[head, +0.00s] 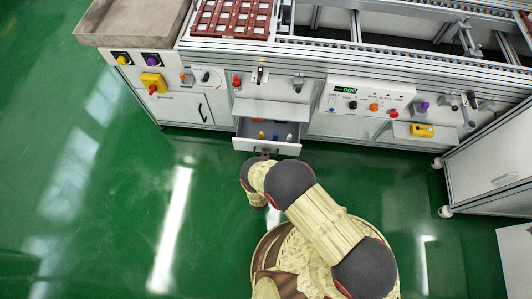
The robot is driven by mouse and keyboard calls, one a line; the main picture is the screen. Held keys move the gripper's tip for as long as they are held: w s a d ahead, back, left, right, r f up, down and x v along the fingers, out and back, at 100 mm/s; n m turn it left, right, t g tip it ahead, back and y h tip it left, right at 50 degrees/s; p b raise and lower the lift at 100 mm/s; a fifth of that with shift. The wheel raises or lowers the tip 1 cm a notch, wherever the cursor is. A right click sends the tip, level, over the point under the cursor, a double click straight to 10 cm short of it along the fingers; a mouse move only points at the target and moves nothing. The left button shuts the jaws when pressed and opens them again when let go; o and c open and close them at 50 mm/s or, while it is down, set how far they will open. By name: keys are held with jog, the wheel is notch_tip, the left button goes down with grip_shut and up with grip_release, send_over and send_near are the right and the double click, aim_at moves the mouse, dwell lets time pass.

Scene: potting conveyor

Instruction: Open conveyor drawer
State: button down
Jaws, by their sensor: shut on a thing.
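The conveyor drawer (266,146) is pulled partly out from the front of the conveyor (300,62), below its control panel. Its inside shows, with several small blue, yellow and white items (275,135) lying in it. My gripper (264,155) is at the middle of the drawer's front edge, seen from above. It is shut on the drawer handle, which is mostly hidden by my gripper and arm. My arm reaches up from the lower right to the drawer.
A cabinet door with a black handle (202,112) is left of the drawer. A control box with a green display (368,100) is at the right. A grey wheeled cabinet (492,165) stands at the far right. The green floor (120,210) is clear at the left.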

jog(key=c, duration=2.1)
grip_release()
jog(key=shift+o, duration=0.7)
jog(key=shift+s, duration=0.1)
jog(key=v, duration=1.1)
jog(key=shift+s, duration=0.4)
